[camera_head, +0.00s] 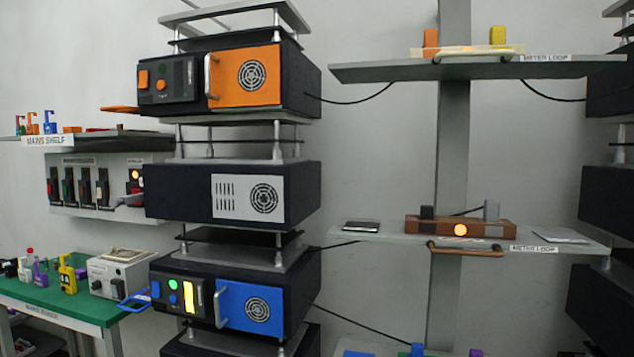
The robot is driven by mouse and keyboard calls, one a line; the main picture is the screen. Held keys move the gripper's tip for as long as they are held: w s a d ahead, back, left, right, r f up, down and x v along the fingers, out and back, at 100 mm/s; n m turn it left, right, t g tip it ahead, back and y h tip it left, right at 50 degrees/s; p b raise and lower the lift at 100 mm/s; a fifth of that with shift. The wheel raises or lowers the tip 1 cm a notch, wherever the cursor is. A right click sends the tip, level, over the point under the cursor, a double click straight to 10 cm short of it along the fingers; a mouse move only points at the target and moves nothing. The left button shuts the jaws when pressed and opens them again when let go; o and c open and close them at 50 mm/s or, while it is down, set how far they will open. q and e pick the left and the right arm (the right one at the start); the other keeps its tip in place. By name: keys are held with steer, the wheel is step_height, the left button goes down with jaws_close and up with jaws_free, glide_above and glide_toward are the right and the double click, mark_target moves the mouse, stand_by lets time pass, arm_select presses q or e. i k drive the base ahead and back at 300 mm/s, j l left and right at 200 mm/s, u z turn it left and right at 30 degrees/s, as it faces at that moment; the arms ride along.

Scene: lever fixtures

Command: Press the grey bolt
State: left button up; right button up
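A small grey upright piece (491,211), which looks like the grey bolt, stands at the right end of a brown bar-shaped fixture (415,226). A dark piece (427,212) stands near the fixture's left end, and a thin dark rod or cable runs between the two. A round orange-lit button or lamp (460,230) is on the fixture's front face. The fixture sits on the lower grey shelf (380,237) at the right. Neither of my grippers shows in this view.
A brown rail (466,250) runs along the shelf's front edge. A dark flat item (360,227) and a light flat item (560,237) lie beside the fixture. An upper shelf (380,72) hangs above. A tall equipment stack (235,190) stands left; a green bench (50,305) is further left.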

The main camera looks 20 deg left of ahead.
mark_target(115, 202)
steer(key=u, duration=1.5)
steer(key=i+j+z, duration=0.35)
steer(key=i+j, duration=1.5)
steer(key=j, duration=0.15)
